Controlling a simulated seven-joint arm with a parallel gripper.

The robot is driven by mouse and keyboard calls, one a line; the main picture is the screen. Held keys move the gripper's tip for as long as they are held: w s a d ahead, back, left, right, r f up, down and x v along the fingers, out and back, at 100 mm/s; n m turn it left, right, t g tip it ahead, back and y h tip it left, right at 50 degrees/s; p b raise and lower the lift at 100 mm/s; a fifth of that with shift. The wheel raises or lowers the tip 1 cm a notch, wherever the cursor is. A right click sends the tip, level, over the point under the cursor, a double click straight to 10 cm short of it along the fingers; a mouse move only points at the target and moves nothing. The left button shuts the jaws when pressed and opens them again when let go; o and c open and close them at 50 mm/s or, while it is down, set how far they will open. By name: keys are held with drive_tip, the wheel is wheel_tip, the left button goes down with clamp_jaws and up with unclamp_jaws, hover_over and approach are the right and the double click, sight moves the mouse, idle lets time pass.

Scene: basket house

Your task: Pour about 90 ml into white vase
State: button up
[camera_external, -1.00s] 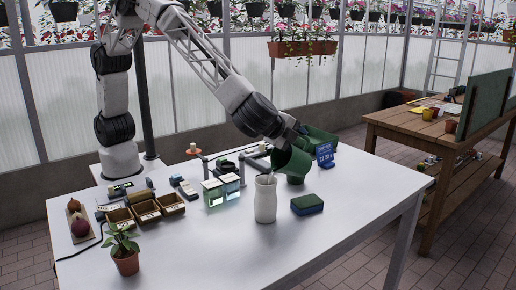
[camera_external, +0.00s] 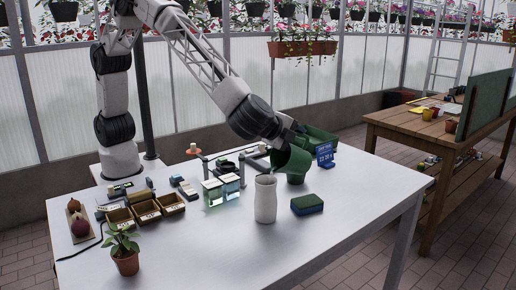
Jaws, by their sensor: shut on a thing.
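The white vase (camera_external: 265,200) stands upright on the table in the middle of the view. A green pouring vessel (camera_external: 291,158) is tilted with its mouth toward the vase, just above and to the right of the vase's rim. My gripper (camera_external: 290,136) is shut on this vessel; its fingers are mostly hidden behind it. A thin pale streak shows at the vase's mouth, below the vessel's lip. The level inside the vase is hidden.
A green and blue sponge (camera_external: 307,204) lies right of the vase. Glass containers (camera_external: 221,189) stand left of it. A blue sign (camera_external: 325,155) and a green box (camera_external: 320,139) are behind. A potted plant (camera_external: 125,250) stands front left. The table front (camera_external: 215,250) is clear.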

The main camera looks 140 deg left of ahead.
sight(303, 148)
drive_tip(key=shift+d+r, duration=0.15)
idle(0.3)
drive_tip(key=shift+a+f+h, duration=0.4)
drive_tip(key=shift+a+f, duration=0.05)
drive_tip(key=shift+a, duration=0.15)
drive_tip(key=shift+w+a+f+h, duration=0.1)
drive_tip(key=shift+a+f+h, duration=0.45)
drive_tip(key=shift+f+h, duration=0.45)
drive_tip(key=shift+r, duration=0.15)
drive_tip(key=shift+a, duration=0.15)
drive_tip(key=shift+a+f+h, duration=0.6)
drive_tip(key=shift+f+h, duration=0.15)
drive_tip(key=shift+h, duration=0.15)
drive_tip(key=shift+a+f+h+b, duration=0.3)
drive_tip(key=shift+a+f+h, duration=0.1)
drive_tip(key=shift+a, duration=0.1)
drive_tip(key=shift+a+f, duration=0.1)
drive_tip(key=shift+a, duration=0.1)
